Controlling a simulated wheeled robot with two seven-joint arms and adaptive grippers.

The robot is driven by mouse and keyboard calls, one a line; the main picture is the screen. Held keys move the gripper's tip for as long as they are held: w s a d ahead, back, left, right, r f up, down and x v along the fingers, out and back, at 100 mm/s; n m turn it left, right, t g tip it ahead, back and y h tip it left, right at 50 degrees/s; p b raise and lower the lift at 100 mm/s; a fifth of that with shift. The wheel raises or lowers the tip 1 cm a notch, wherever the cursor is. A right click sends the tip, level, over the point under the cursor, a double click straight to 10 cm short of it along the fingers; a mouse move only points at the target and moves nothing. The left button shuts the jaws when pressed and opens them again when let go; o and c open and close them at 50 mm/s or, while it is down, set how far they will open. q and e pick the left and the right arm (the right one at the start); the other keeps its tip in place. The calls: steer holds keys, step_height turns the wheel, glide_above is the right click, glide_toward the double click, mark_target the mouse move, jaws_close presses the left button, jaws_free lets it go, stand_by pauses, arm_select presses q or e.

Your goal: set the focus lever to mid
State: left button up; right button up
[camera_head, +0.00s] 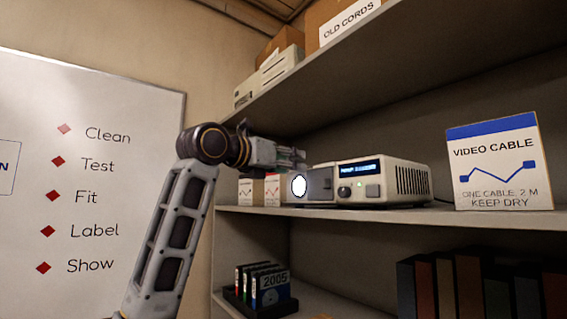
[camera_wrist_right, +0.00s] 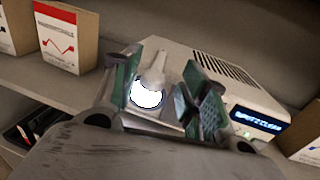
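A pale projector (camera_head: 405,183) stands on the middle shelf, with a bright round lens (camera_head: 299,186) at its left front. In the right wrist view, a light grey focus lever (camera_wrist_right: 154,72) stands up above the glowing lens (camera_wrist_right: 147,95). My right gripper (camera_head: 296,160) is just above the lens end of the projector. Its green-padded fingers (camera_wrist_right: 165,62) are open, one on each side of the lever, which is nearer the left finger in that view. I cannot tell whether that finger touches it. The lever's setting marks are not readable. My left gripper is not in view.
Small cartons (camera_head: 250,191) stand left of the projector, and a video cable box (camera_head: 498,165) stands at its right. The upper shelf (camera_head: 420,60) overhangs the projector. A whiteboard (camera_head: 120,120) is on the left wall.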

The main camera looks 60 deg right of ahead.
steer(key=w+a, duration=0.2)
steer(key=a, duration=1)
steer(key=shift+w, duration=0.3)
